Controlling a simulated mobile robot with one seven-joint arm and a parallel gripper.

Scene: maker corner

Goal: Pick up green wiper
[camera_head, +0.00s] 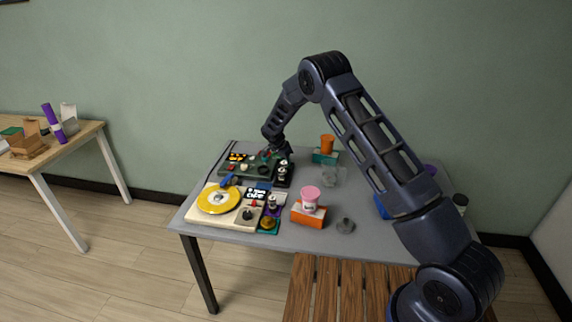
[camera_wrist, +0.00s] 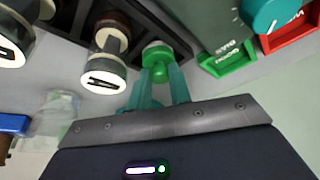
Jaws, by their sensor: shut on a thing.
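The green wiper (camera_wrist: 157,56) shows in the wrist view as a small bright green piece with a rounded, paler end. My gripper (camera_wrist: 160,78) has its two teal fingers closed on either side of it. The wiper's far end lies against or very near a dark rack (camera_wrist: 133,22); I cannot tell whether it touches. In the head view, my gripper (camera_head: 277,149) is low over the back left of the grey table, at the dark green board (camera_head: 240,170). The wiper cannot be made out there.
Dark canisters with pale ends (camera_wrist: 105,62) stand close left of my fingers. A green bracket (camera_wrist: 228,62) and a red bracket (camera_wrist: 292,36) are to the right. A yellow disc (camera_head: 219,199) and an orange box (camera_head: 308,215) are nearer the front. Bare table (camera_head: 285,238) shows at the front edge.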

